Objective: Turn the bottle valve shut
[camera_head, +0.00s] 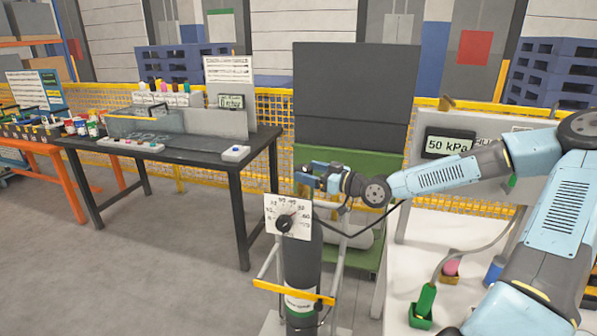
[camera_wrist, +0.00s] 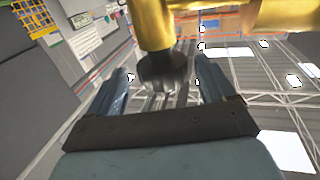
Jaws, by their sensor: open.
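The gas bottle (camera_head: 301,255) is a dark upright cylinder with a white dial plate (camera_head: 288,216) in front of its top. In the wrist view its brass valve body (camera_wrist: 152,25) fills the top middle, with a dark round knob (camera_wrist: 163,68) on its near end. My gripper (camera_head: 306,176) is beside the bottle's top, reaching in from the right. In the wrist view my open gripper (camera_wrist: 164,80) has one finger on each side of the knob, with gaps visible. Whether the fingertips fully overlap the knob is unclear. In the head view the valve is mostly hidden.
A yellow-railed trolley (camera_head: 295,292) holds the bottle. A green cabinet (camera_head: 360,170) stands close behind my gripper. On the right, a white bench (camera_head: 400,285) carries a 50 kPa display (camera_head: 450,144) and a green fitting (camera_head: 425,301). A dark workbench (camera_head: 190,150) is to the left.

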